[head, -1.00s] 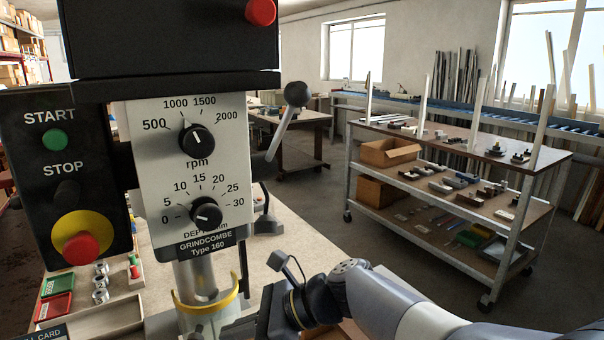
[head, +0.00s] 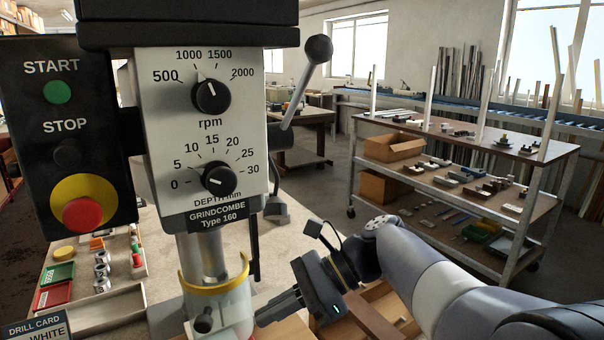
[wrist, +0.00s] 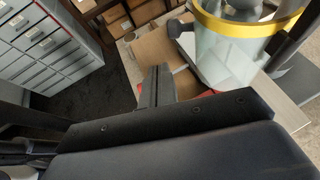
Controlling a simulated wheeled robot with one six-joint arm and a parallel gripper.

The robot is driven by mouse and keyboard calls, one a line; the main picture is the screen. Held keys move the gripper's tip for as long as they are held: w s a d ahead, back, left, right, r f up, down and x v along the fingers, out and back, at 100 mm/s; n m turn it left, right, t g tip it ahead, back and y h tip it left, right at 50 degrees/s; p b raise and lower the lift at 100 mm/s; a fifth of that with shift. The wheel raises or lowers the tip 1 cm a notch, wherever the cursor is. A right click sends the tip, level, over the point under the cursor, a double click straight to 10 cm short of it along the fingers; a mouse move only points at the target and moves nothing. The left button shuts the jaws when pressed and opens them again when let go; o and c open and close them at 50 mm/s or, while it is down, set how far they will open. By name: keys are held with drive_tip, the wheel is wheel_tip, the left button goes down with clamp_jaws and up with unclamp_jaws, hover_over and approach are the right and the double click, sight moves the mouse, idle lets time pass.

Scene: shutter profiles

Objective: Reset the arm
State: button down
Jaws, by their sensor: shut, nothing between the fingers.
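My gripper (head: 262,318) is at the lower middle of the head view, at the end of my grey arm. It points left toward the base of the drill press (head: 205,140) and is to the right of its clear guard with the yellow rim (head: 228,287). In the wrist view my gripper's fingers (wrist: 157,88) are together with nothing between them. The guard's yellow rim (wrist: 240,33) is close by at the upper right there. I cannot tell from these views whether the fingers touch anything.
The control box (head: 68,130) with start and stop buttons hangs at the left. A tray (head: 95,305) with small bins and parts lies on the bench below it. A shelf cart (head: 455,136) stands at the right. The wrist view shows grey drawers (wrist: 45,45).

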drive_tip(key=v, duration=1)
drive_tip(key=shift+s+h, duration=0.3)
